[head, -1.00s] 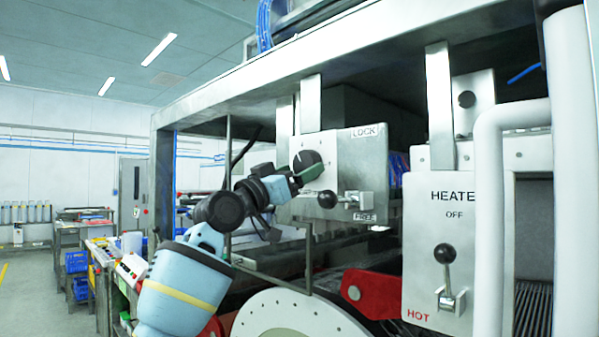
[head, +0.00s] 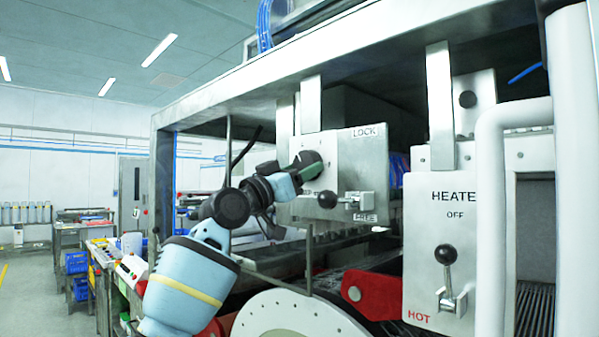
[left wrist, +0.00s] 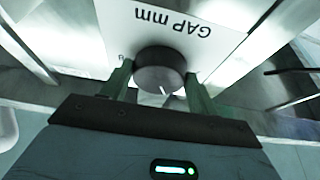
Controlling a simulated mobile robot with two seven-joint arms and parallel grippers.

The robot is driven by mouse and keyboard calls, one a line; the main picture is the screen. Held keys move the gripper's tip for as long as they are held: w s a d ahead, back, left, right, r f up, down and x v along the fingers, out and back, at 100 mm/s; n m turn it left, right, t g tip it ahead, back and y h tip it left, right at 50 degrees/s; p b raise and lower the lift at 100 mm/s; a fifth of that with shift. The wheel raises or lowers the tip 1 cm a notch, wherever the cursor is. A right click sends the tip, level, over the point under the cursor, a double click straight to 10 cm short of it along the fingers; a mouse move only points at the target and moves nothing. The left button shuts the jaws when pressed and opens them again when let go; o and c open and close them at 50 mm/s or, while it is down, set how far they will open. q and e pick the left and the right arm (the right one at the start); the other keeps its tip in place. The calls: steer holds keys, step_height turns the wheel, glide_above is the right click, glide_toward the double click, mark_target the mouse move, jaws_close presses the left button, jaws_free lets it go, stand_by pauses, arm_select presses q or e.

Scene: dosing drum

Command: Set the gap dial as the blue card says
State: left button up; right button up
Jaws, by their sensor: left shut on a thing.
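The gap dial is a dark round knob (left wrist: 160,68) on a pale plate marked "GAP mm" (left wrist: 185,20), which reads upside down in the left wrist view. A short white mark shows at the knob's near edge. My left gripper (left wrist: 158,88) has one green finger on each side of the knob and is shut on it. In the head view my left gripper (head: 308,165) is at the plate, and its fingers hide most of the dial and its scale. I cannot read a setting. The blue card is not visible in these frames. My right gripper is not in view.
A white pipe (head: 489,200) and a red bracket (head: 378,293) are nearby.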

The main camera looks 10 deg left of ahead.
arm_select(q)
steer(key=m+g+h+b, duration=0.1)
steer(key=m, duration=0.3)
steer(key=m+g+h+b, duration=0.1)
steer(key=m+g, duration=0.1)
steer(key=m, duration=0.3)
steer(key=m+g+h+b, duration=0.1)
steer(key=m+g+b, duration=0.1)
steer(key=m, duration=0.2)
steer(key=shift+w+a+r+m+h, duration=0.2)
steer(key=shift+a+r+m+h, duration=0.1)
steer(key=shift+a+h, duration=0.1)
steer(key=shift+m+g, duration=0.5)
steer(key=shift+m, duration=0.6)
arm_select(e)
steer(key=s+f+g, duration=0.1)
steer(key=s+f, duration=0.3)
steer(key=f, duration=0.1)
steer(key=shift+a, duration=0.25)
arm_select(q)
steer(key=shift+w, duration=0.1)
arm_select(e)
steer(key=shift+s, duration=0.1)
arm_select(q)
steer(key=o, duration=1)
steer(key=shift+c, duration=0.2)
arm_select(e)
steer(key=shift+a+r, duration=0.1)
